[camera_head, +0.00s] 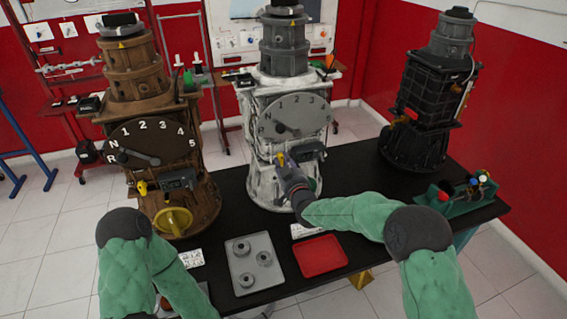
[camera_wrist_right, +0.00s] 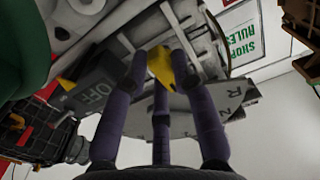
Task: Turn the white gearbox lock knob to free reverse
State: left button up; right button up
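The white gearbox (camera_head: 262,182) stands in the middle of the black table, with a grey dial marked with gear positions (camera_head: 297,113) on its front. Its yellow lock knob (camera_head: 281,159) sits below the dial at the left, and also shows in the right wrist view (camera_wrist_right: 158,62). My right gripper (camera_head: 284,165) is at this knob. In the wrist view its dark fingers reach around the yellow knob, with fingertips close on both sides; whether they press on it is unclear. My left arm shows at lower left, but its gripper is out of view.
A brown gearbox (camera_head: 182,207) stands left with a yellow handwheel, and a black one (camera_head: 410,135) stands right. A grey tray with round parts (camera_head: 240,284) and a red tray (camera_head: 320,257) lie in front. A green rack (camera_head: 462,203) is at the right edge.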

grip_shut()
jog(key=n+b, duration=0.2)
jog(key=n, duration=0.1)
jog(key=shift+n, duration=0.3)
jog(key=n+b, duration=0.1)
jog(key=n, duration=0.3)
jog(key=shift+r+n+b, duration=0.15)
jog(key=shift+n+b, duration=0.15)
jog(key=shift+b, duration=0.1)
jog(key=n, duration=0.4)
jog(key=shift+r+b, duration=0.15)
jog(key=shift+b, duration=0.15)
jog(key=n, duration=0.5)
jog(key=shift+a+r+n, duration=0.1)
jog(key=shift+a+n, duration=0.05)
jog(key=shift+n, duration=0.25)
